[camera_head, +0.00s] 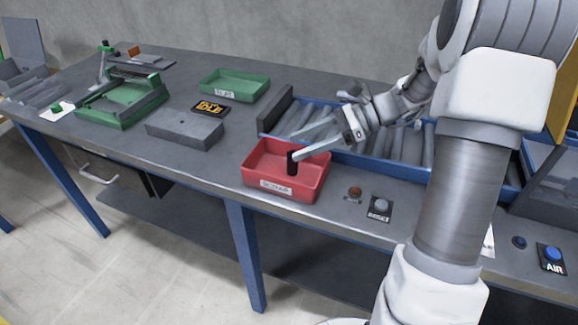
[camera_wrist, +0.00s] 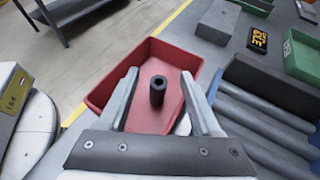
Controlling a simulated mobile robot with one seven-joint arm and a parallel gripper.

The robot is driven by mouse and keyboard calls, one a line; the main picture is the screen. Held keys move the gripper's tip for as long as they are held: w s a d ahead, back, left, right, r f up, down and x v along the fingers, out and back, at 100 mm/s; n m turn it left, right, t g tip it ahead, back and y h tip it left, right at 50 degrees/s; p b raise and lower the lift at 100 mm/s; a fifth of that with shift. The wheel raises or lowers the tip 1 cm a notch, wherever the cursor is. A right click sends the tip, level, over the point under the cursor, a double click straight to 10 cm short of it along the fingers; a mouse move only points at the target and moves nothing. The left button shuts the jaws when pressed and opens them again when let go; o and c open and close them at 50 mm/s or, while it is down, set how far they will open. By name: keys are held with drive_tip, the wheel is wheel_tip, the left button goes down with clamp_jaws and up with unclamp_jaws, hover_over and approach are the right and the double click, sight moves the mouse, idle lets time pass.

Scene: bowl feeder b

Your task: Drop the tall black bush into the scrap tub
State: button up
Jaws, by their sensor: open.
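The scrap tub (camera_head: 257,188) is a red open box with a white label on its front, near the bench's front edge. It fills the middle of the wrist view (camera_wrist: 104,92). The tall black bush (camera_head: 292,165) is upright within the tub's outline, and its top hole shows in the wrist view (camera_wrist: 157,92). I cannot tell for sure whether it rests on the tub floor. My gripper (camera_head: 299,155) is open over the tub. In the wrist view the fingers (camera_wrist: 159,74) stand either side of the bush with visible gaps.
A blue-framed roller bed (camera_head: 345,157) lies right of the tub. A green tray (camera_head: 235,85), a grey block (camera_head: 185,129) and a green fixture (camera_head: 122,103) stand behind and left. Buttons (camera_head: 380,206) sit at the front right. Bare bench lies left of the tub.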

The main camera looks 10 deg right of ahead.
drive_tip(key=p+v, duration=0.2)
drive_tip(key=v, duration=1)
